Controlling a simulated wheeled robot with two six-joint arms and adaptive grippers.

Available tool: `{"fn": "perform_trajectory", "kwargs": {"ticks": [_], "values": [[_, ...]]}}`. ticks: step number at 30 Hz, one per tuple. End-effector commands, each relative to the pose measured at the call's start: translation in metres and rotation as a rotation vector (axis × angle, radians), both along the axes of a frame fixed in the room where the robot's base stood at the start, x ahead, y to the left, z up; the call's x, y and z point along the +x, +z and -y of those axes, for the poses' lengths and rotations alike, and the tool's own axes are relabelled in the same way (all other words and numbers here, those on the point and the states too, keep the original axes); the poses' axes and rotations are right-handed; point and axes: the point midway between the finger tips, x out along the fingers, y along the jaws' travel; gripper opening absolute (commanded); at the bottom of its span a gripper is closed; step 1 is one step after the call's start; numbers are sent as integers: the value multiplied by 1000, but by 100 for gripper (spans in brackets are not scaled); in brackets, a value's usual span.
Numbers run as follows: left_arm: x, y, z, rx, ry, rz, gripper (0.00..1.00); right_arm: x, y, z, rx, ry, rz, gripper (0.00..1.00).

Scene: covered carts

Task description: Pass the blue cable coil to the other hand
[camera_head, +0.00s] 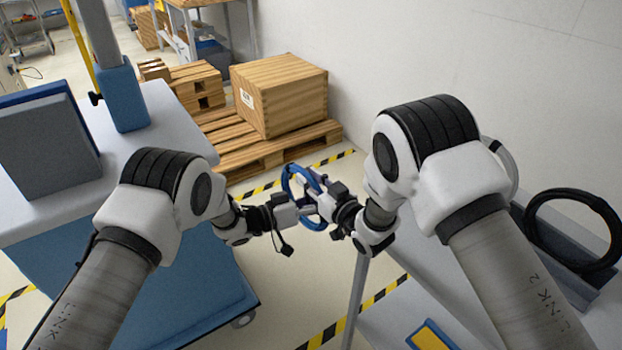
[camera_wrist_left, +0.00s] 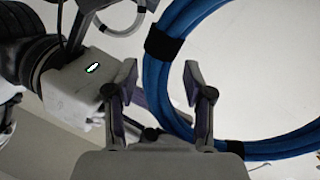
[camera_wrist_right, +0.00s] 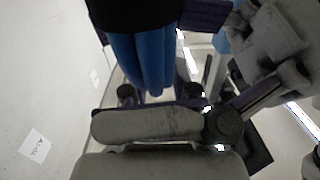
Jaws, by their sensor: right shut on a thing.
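The blue cable coil (camera_head: 286,184) hangs in the air between my two grippers in the head view. My right gripper (camera_head: 322,204) is shut on it; the blue strands (camera_wrist_right: 142,66) fill the upper middle of the right wrist view. My left gripper (camera_head: 304,211) is close beside the coil from the left. In the left wrist view its two fingers (camera_wrist_left: 160,98) stand apart, and part of the coil (camera_wrist_left: 156,75) shows in the gap between them. I cannot tell whether the left fingers touch it.
A blue cart with a grey top (camera_head: 190,128) stands at the left. A grey cart (camera_head: 400,292) at the right carries a black cable coil (camera_head: 533,232) and a blue-yellow item (camera_head: 430,338). Pallets with a wooden crate (camera_head: 280,95) are behind. The floor between the carts is clear.

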Motion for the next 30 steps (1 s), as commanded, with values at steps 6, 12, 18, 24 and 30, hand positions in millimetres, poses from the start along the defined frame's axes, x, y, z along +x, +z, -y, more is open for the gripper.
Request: {"fn": "perform_trajectory", "kwargs": {"ticks": [6, 12, 18, 24, 30], "values": [[-1, 0, -2, 0, 0, -1, 55, 1, 1, 1, 2, -3, 3, 0], [-9, 0, -29, 0, 4, -3, 55, 1, 1, 1, 2, -3, 3, 0], [-27, 0, -78, -1, 5, -3, 55, 1, 1, 1, 2, -3, 3, 0], [-39, -1, -108, 0, 2, -2, 55, 1, 1, 1, 2, -3, 3, 0], [-28, -22, -123, 131, 105, 76, 55, 1, 1, 1, 2, -3, 3, 0]]}}
